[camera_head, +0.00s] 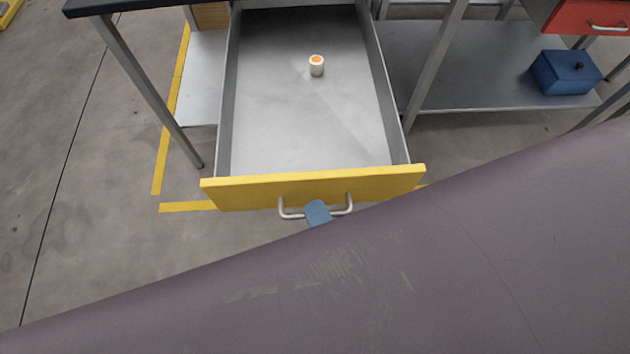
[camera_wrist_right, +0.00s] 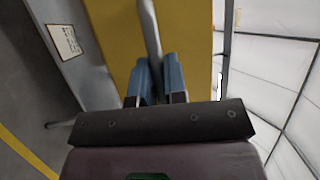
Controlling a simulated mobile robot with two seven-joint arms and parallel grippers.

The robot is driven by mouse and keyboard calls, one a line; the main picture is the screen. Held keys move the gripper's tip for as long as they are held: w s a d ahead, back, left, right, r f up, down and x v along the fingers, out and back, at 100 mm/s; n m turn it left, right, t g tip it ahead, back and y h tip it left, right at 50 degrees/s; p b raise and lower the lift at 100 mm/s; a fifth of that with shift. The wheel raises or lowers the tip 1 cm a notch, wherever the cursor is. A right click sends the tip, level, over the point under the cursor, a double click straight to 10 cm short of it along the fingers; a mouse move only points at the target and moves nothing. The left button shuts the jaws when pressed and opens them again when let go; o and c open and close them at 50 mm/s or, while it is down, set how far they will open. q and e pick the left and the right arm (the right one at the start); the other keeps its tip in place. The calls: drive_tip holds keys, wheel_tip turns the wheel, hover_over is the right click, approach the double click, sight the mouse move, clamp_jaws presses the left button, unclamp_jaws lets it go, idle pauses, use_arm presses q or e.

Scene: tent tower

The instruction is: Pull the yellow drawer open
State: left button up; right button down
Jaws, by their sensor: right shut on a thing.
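The yellow drawer (camera_head: 313,188) is pulled far out from under the dark-topped bench in the head view. Its grey inside is open to view and holds a small white cup-like thing with an orange top (camera_head: 316,66). A silver bar handle (camera_head: 291,214) is on the yellow front. My right gripper (camera_head: 318,211) is at the middle of the handle, and only a blue fingertip shows past my arm. In the right wrist view its two blue fingers (camera_wrist_right: 158,80) are shut on the handle (camera_wrist_right: 150,35), close to the yellow front (camera_wrist_right: 188,40). My left gripper is out of view.
A blue box (camera_head: 565,74) stands on the lower shelf (camera_head: 470,75) at the right. A red drawer (camera_head: 588,17) is above it. The bench leg (camera_head: 150,90) stands left of the yellow drawer. Bare floor (camera_head: 80,200) lies to the left.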

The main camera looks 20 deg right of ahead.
drive_tip(key=shift+s+a, duration=0.15)
drive_tip(key=shift+s, duration=0.35)
drive_tip(key=shift+s+a, duration=0.15)
drive_tip(key=shift+s, duration=0.35)
drive_tip(key=c, duration=1.2)
unclamp_jaws()
